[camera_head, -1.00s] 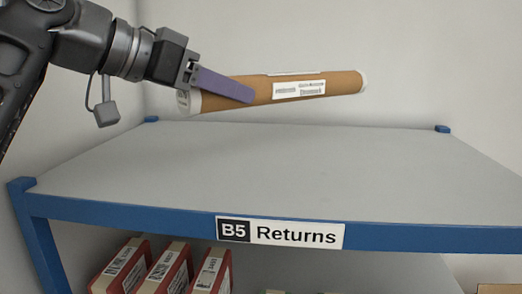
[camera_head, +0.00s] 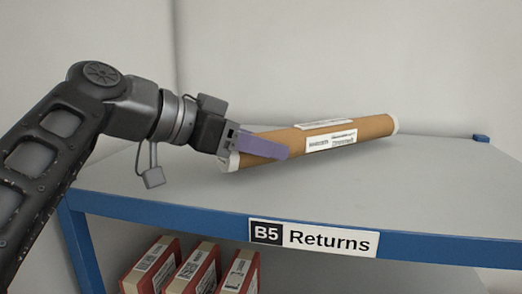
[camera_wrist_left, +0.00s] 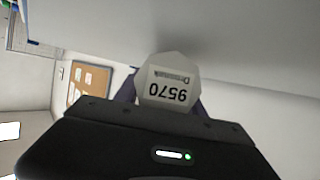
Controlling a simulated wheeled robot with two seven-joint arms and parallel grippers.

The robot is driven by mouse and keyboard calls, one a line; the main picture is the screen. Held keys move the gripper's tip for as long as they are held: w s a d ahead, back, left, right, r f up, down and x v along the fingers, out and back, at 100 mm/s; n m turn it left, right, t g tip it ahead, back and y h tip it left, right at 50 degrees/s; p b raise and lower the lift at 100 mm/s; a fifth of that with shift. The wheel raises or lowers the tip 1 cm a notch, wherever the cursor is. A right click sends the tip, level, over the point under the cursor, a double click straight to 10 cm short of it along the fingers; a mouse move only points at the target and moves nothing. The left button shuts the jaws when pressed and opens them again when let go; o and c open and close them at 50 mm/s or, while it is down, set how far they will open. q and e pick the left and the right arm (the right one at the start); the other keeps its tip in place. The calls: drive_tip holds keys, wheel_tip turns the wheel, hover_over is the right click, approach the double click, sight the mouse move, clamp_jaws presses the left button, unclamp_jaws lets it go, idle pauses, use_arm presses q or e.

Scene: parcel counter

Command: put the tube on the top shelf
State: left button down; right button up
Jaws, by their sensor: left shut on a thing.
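The brown cardboard tube (camera_head: 372,128) with white end caps and white labels is over the grey top shelf (camera_head: 400,190) in the head view. It slants, with its right end farther back and higher in the picture. My left gripper (camera_head: 275,148) is shut on the tube near its left end, a purple finger lying along its side. I cannot tell whether the tube touches the shelf. In the left wrist view the tube's white end cap (camera_wrist_left: 168,82) faces the camera, with "9570" printed upside down. My right gripper is not in view.
The shelf has a blue front edge (camera_head: 200,216) with a "B5 Returns" sign (camera_head: 314,237). A blue corner post (camera_head: 481,138) stands at the back right. Red and white boxes (camera_head: 195,268) stand on the level below. The top shelf around the tube is clear.

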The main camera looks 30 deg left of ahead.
use_arm(q)
drive_tip(key=shift+f, duration=0.55)
drive_tip(key=c, duration=1.1)
unclamp_jaws()
drive_tip(key=shift+f, duration=0.2)
drive_tip(key=shift+c, duration=0.2)
drive_tip(key=o, duration=0.5)
drive_tip(key=shift+c, duration=0.2)
drive_tip(key=shift+r, duration=0.15)
drive_tip(key=shift+s, duration=0.1)
